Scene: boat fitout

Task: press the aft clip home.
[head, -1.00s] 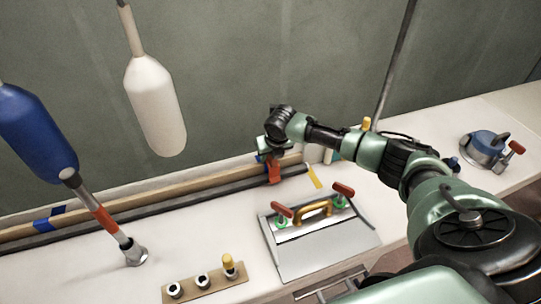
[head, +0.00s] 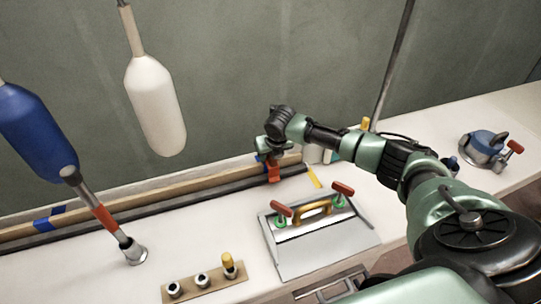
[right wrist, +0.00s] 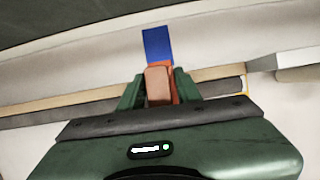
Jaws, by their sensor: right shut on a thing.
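My right gripper (head: 270,155) reaches over the bench to the long dark rail (head: 190,200) along the back wall. It is shut on an orange-red clip (head: 273,173) near the rail's right end. In the right wrist view the green fingers (right wrist: 158,88) sit on both sides of the clip (right wrist: 158,80), which is upright and seems to be at the rail. A blue strip (right wrist: 157,44) shows just beyond the clip. The fingers partly hide the clip, so I cannot tell whether it is fully seated. My left gripper is not in view.
A panel with red-handled clamps and a yellow handle (head: 317,209) lies on the bench front. A block with several sockets (head: 205,283) is left of it. A rod with an orange band (head: 104,216) stands farther left. White (head: 155,105) and blue (head: 35,130) fenders hang above.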

